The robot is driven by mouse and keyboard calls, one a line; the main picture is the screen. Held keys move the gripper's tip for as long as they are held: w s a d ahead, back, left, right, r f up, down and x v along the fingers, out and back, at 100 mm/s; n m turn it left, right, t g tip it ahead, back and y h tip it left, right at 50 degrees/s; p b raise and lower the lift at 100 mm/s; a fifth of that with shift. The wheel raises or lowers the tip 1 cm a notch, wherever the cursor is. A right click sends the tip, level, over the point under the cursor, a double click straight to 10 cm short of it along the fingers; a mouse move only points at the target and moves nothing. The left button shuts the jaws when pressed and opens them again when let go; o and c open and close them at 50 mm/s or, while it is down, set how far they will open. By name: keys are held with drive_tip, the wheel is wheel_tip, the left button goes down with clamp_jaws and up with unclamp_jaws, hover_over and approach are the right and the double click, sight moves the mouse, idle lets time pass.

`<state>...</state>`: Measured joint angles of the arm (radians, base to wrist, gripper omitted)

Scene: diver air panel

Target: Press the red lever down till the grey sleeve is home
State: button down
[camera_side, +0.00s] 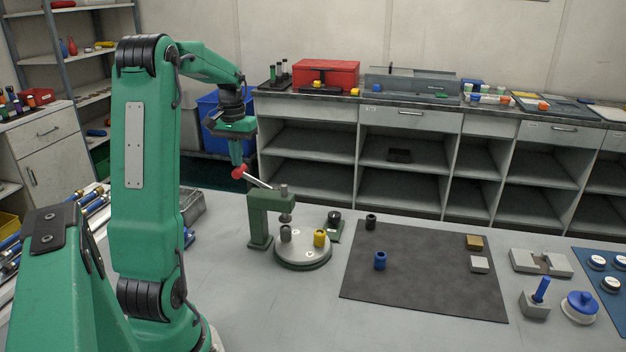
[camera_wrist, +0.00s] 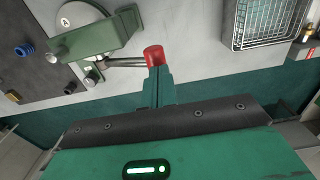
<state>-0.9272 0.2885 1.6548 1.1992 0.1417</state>
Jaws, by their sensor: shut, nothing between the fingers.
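The green press (camera_side: 262,208) stands on the table, its lever slanting up to the left to a red knob (camera_side: 239,172). The knob also shows in the wrist view (camera_wrist: 154,56). My gripper (camera_side: 237,161) is shut and empty, pointing down just above the knob; in the wrist view its fingertips (camera_wrist: 156,72) meet the knob's edge. I cannot tell whether they touch. The grey sleeve (camera_side: 285,234) stands on the round plate (camera_side: 303,258) below the press ram (camera_side: 286,213). How deep it sits is hidden. A yellow sleeve (camera_side: 319,238) stands on the plate's right side.
A dark mat (camera_side: 420,275) right of the plate holds a blue sleeve (camera_side: 380,261), a black sleeve (camera_side: 371,222) and small blocks. A wire basket (camera_wrist: 268,22) shows at the wrist view's upper right. Shelving (camera_side: 400,158) stands behind the table.

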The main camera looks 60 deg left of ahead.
drive_tip(key=shift+r, duration=2.05)
drive_tip(key=shift+d, duration=0.1)
drive_tip(key=w+d+r+m+t+y, duration=0.1)
drive_tip(key=w+d+r+m, duration=0.1)
drive_tip(key=d, duration=0.8)
drive_tip(key=w+d+r+m+t, duration=0.1)
drive_tip(key=d+r+m, duration=0.1)
drive_tip(key=d, duration=0.7)
drive_tip(key=s+d+f+m+t, duration=0.1)
drive_tip(key=s+d, duration=0.3)
drive_tip(key=d, duration=0.4)
drive_tip(key=s+d+f+m+t+h, duration=0.1)
drive_tip(key=s+d+f+m+t, duration=0.1)
drive_tip(key=d, duration=0.7)
drive_tip(key=shift+s+f+m+t, duration=0.3)
drive_tip(key=shift+s+f+m, duration=0.3)
drive_tip(key=shift+s+m, duration=0.35)
